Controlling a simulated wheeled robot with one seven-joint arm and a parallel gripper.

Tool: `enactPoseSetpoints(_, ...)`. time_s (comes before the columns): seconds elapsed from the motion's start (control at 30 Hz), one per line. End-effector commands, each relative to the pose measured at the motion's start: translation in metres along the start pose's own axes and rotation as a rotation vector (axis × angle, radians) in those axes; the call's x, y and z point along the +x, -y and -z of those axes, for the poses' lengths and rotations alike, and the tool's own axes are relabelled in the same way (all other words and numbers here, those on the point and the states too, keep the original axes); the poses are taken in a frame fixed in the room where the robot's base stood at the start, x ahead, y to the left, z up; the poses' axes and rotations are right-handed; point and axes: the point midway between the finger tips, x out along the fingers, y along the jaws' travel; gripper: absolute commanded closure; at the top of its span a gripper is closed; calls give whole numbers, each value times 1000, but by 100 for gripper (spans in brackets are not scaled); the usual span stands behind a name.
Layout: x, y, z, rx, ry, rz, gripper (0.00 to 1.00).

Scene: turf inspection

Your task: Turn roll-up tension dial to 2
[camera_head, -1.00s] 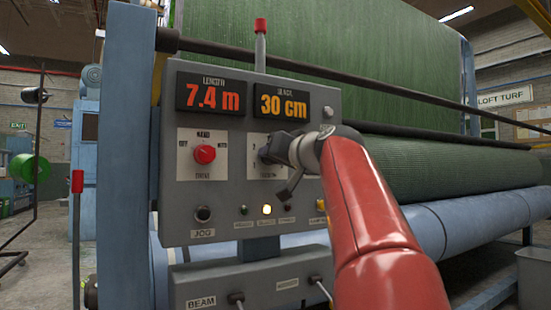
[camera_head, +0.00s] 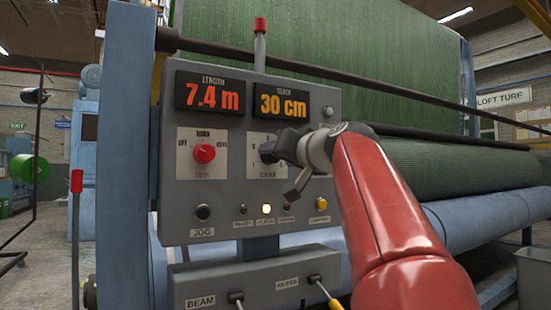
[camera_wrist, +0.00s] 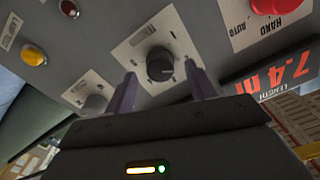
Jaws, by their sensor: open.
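The roll-up tension dial is a round black knob on a white plate; it shows in the wrist view (camera_wrist: 160,65). In the head view my gripper mostly hides it, and only part of its white plate shows. My gripper (camera_wrist: 160,74) is open, with one finger on each side of the knob in the wrist view. I cannot tell whether the fingers touch the knob. The dial's numbers and pointer setting are too small and covered to read.
On the grey panel, a red selector knob (camera_head: 204,153) is left of the dial. Levers (camera_head: 318,280) stick out underneath.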

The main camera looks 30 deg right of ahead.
Motion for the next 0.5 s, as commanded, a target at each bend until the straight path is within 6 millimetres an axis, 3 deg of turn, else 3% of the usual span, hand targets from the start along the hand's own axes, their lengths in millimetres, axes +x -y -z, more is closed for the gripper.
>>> enactPoseSetpoints(0.2, -37, 0, 0, -1, 0, 0, 45)
enactPoseSetpoints(0.5, -50, -1, -1, -1, 2, -1, 45)
